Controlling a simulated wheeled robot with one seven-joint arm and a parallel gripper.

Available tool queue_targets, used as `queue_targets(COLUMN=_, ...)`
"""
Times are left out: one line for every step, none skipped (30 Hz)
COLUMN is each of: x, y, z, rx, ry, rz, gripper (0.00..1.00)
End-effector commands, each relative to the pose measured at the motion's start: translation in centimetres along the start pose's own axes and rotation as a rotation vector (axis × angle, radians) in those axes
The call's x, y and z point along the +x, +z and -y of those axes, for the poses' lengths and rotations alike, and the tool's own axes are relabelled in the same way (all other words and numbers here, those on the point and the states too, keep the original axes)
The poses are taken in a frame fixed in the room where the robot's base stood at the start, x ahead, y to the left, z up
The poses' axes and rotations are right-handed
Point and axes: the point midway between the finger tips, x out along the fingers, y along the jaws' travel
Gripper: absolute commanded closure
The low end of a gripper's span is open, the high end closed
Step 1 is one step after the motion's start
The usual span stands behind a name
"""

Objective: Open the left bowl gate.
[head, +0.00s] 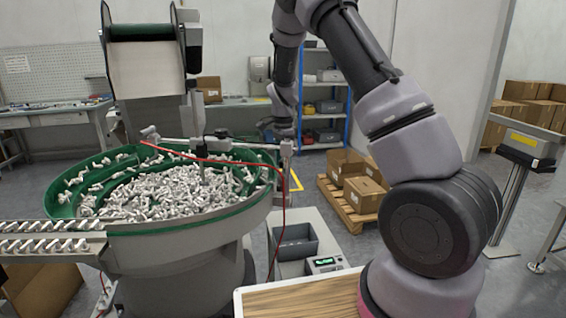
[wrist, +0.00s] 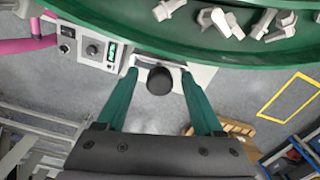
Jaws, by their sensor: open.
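A large feeder bowl (head: 195,228) with a green inside holds many pale caps, and its green rim (wrist: 235,52) crosses the top of the wrist view. In the wrist view a round black knob (wrist: 159,81) stands on a pale plate (wrist: 193,75) at the bowl's outer wall. My gripper (wrist: 159,74) is open, with its two green fingers on either side of the knob. I see a gap between the knob and each finger. In the head view my arm's end is small and partly hidden beyond the bowl's right rim. I cannot tell the gate's position.
A control box (wrist: 90,46) with a knob and display is left of the fingers. A red cable (head: 283,215) hangs over the bowl's right side. A grey bin (head: 296,242) stands beside the bowl. Cartons on a pallet (head: 347,211) lie behind, with open floor around.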

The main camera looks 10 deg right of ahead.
Motion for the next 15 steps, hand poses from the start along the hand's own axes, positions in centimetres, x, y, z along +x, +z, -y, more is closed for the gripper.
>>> queue_targets(x=-0.01, y=0.00, z=0.00, rx=0.000, ry=0.000, rz=0.000, gripper=0.31)
queue_targets(x=-0.01, y=0.00, z=0.00, rx=0.000, ry=0.000, rz=0.000, gripper=0.39)
queue_targets(x=-0.01, y=0.00, z=-0.01, rx=0.000, ry=0.000, rz=0.000, gripper=0.54)
queue_targets(x=-0.02, y=0.00, z=-0.01, rx=0.000, ry=0.000, rz=0.000, gripper=0.66)
queue_targets(x=-0.02, y=0.00, z=-0.01, rx=0.000, ry=0.000, rz=0.000, gripper=0.77)
queue_targets(x=-0.02, y=0.01, z=-0.01, rx=0.000, ry=0.000, rz=0.000, gripper=0.92)
queue_targets(x=-0.02, y=0.00, z=0.00, rx=0.000, ry=0.000, rz=0.000, gripper=1.00)
queue_targets(x=-0.02, y=0.00, z=-0.01, rx=0.000, ry=0.000, rz=0.000, gripper=1.00)
queue_targets(x=-0.03, y=0.01, z=0.00, rx=0.000, ry=0.000, rz=0.000, gripper=1.00)
queue_targets(x=-0.03, y=0.00, z=0.00, rx=0.000, ry=0.000, rz=0.000, gripper=1.00)
queue_targets(x=-0.03, y=0.00, z=0.00, rx=0.000, ry=0.000, rz=0.000, gripper=1.00)
queue_targets(x=-0.03, y=0.00, z=0.00, rx=0.000, ry=0.000, rz=0.000, gripper=1.00)
queue_targets(x=-0.03, y=0.00, z=0.00, rx=0.000, ry=0.000, rz=0.000, gripper=1.00)
queue_targets(x=-0.04, y=0.01, z=0.00, rx=-0.001, ry=0.000, rz=0.000, gripper=1.00)
queue_targets(x=-0.04, y=0.00, z=0.00, rx=-0.001, ry=0.000, rz=0.000, gripper=1.00)
